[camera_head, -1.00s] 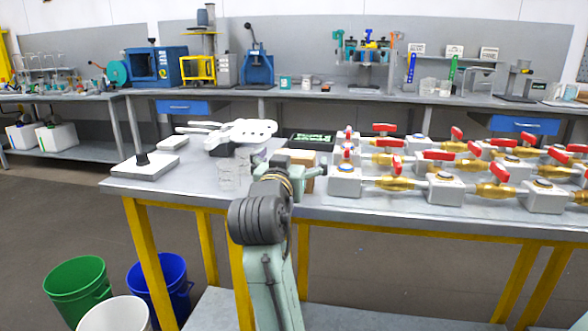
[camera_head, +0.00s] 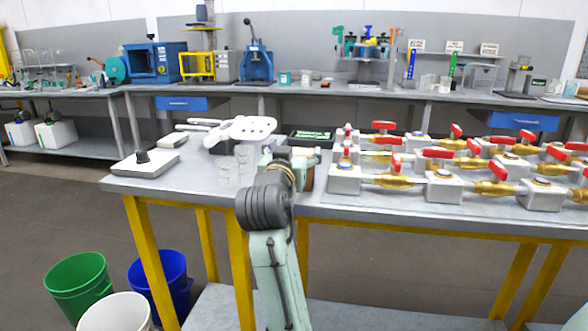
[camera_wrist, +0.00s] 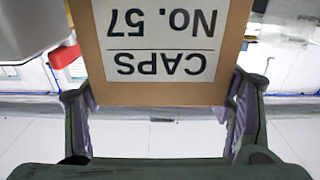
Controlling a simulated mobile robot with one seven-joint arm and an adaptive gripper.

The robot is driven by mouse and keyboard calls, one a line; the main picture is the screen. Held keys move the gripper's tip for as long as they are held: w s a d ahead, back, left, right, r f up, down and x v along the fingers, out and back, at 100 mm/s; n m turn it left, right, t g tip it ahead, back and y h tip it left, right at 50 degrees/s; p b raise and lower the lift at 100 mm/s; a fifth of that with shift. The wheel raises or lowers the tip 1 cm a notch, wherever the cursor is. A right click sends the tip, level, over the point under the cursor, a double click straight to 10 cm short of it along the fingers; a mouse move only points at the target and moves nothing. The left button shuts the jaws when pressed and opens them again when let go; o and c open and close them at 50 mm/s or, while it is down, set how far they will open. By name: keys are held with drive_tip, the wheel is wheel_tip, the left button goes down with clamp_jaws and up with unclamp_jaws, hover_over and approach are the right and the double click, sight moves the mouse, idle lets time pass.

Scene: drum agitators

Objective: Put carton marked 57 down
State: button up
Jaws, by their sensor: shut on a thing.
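The carton (camera_wrist: 158,93) is brown cardboard with a white label reading "CAPS No. 57", upside down in the wrist view. My gripper (camera_wrist: 160,104) is shut on it, with a finger at each side. In the head view a small part of the carton (camera_head: 307,182) shows behind my arm, by the near part of the grey workbench (camera_head: 215,185). My gripper there (camera_head: 292,158) is mostly hidden by my wrist. I cannot tell whether the carton touches the bench top.
Clear beakers (camera_head: 236,167) stand just left of my arm, with a white multi-hole rack (camera_head: 253,129) behind them. A dark display (camera_head: 311,136) lies behind my gripper. Red-handled brass valves on grey blocks (camera_head: 444,186) fill the right side. A stirrer plate (camera_head: 145,163) stands at the left corner.

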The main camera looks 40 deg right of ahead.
drive_tip(key=c, duration=0.7)
drive_tip(key=shift+r, duration=0.15)
